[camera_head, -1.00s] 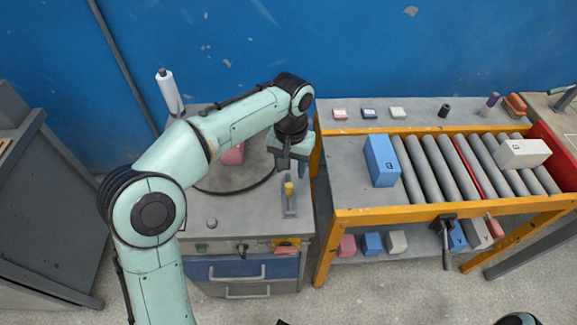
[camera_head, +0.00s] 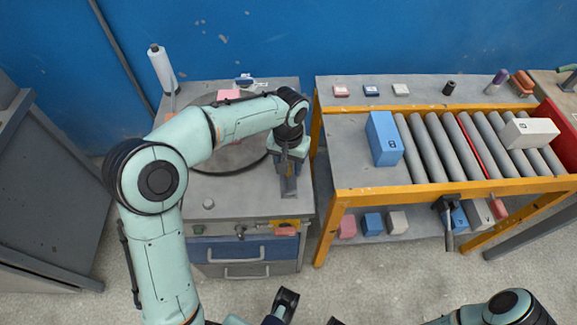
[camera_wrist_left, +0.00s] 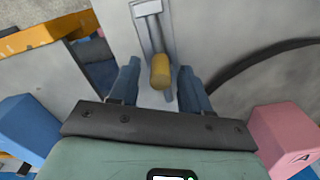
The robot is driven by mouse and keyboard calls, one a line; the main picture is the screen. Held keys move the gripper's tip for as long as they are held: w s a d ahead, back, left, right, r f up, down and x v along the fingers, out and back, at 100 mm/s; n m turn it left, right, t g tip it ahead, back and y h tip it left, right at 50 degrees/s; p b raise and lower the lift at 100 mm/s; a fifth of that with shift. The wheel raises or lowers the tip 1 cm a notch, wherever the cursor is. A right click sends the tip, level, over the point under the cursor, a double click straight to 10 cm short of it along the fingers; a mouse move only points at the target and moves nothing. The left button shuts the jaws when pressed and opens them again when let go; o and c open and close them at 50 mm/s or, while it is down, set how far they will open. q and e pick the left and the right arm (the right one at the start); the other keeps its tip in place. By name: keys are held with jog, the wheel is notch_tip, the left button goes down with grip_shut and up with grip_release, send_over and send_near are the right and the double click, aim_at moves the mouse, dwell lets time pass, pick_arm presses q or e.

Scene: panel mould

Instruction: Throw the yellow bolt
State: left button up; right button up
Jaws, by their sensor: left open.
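The yellow bolt handle (camera_wrist_left: 160,71) stands up from a narrow grey metal slide fitting (camera_wrist_left: 151,30) in the left wrist view. The fitting also shows on the grey cabinet top in the head view (camera_head: 289,190). My left gripper (camera_head: 288,176) is over it, pointing down. In the wrist view its two blue-grey fingers are apart, one on each side of the yellow handle, with a gap visible on both sides. In the head view the gripper hides the handle. Part of my right arm (camera_head: 510,306) shows at the bottom right; I cannot make out its jaws clearly.
A dark ring (camera_head: 226,171) and a pink block (camera_head: 229,95) are on the cabinet top, and a white bottle (camera_head: 161,70) stands behind. The roller table (camera_head: 430,188), with a blue box (camera_head: 383,139), stands close on the right.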

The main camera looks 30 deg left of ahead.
aim_at(289, 187)
pick_arm(q)
jog(key=shift+f, duration=0.6)
grip_shut()
jog(key=shift+s+d+b, duration=0.4)
jog(key=shift+s+d, duration=0.1)
jog(key=shift+s, duration=0.3)
jog(key=shift+s+d+b, duration=0.4)
jog(key=shift+s+d, duration=0.1)
jog(key=shift+s, duration=0.3)
jog(key=shift+s+d, duration=0.15)
jog(key=shift+s, duration=0.15)
